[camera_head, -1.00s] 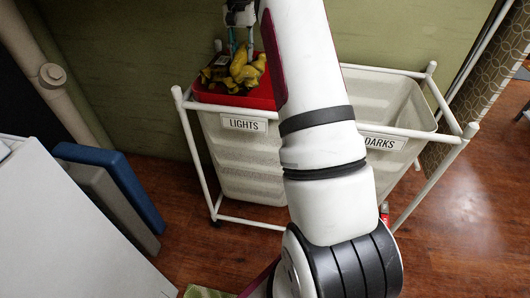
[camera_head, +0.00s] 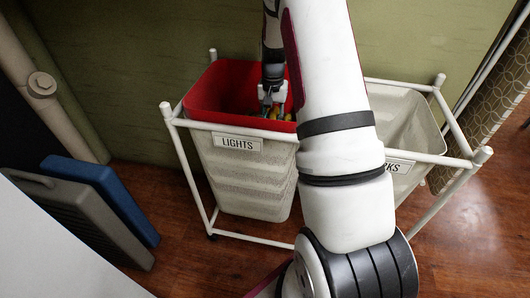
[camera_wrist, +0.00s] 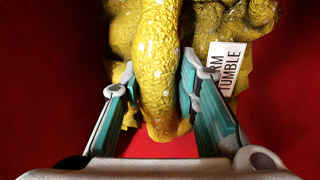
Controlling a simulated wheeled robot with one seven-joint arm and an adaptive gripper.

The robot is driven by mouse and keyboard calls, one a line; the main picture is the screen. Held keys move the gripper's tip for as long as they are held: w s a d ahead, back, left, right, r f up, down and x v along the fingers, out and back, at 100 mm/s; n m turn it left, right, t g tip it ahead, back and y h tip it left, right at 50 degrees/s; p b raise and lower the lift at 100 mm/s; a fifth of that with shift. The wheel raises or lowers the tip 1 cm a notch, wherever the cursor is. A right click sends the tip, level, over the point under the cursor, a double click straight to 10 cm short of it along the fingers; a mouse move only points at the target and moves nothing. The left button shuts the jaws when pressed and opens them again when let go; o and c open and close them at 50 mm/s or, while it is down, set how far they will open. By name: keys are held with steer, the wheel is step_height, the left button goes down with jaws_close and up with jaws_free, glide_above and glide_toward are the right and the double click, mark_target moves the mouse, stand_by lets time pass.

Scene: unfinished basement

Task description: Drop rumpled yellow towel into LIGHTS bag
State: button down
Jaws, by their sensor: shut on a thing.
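The rumpled yellow towel (camera_wrist: 155,65) fills the upper middle of the wrist view, with a white care tag on its right. My gripper (camera_wrist: 157,100) is shut on a fold of it. In the head view my gripper (camera_head: 272,97) points down inside the mouth of the LIGHTS bag (camera_head: 238,170), near its right side. Only a bit of the towel (camera_head: 274,114) shows there, below the fingers and partly hidden by the bag's front rim. The bag has a red lining and a white outside with a LIGHTS label. Red lining surrounds the towel in the wrist view.
The white DARKS bag (camera_head: 398,115) stands to the right in the same white tube frame (camera_head: 185,160), partly hidden by my arm. A blue panel (camera_head: 105,195) and a grey panel (camera_head: 75,215) lean at the left. A pipe (camera_head: 42,85) runs along the left wall.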

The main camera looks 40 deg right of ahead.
step_height(320, 180, down, 9)
steer(key=b, duration=0.2)
steer(key=shift+f+b, duration=0.2)
steer(key=shift+b, duration=0.1)
steer(key=shift+f+b, duration=0.3)
steer(key=shift+f, duration=0.1)
steer(key=shift+f, duration=0.2)
steer(key=c, duration=1.2)
jaws_free()
steer(key=shift+r, duration=0.1)
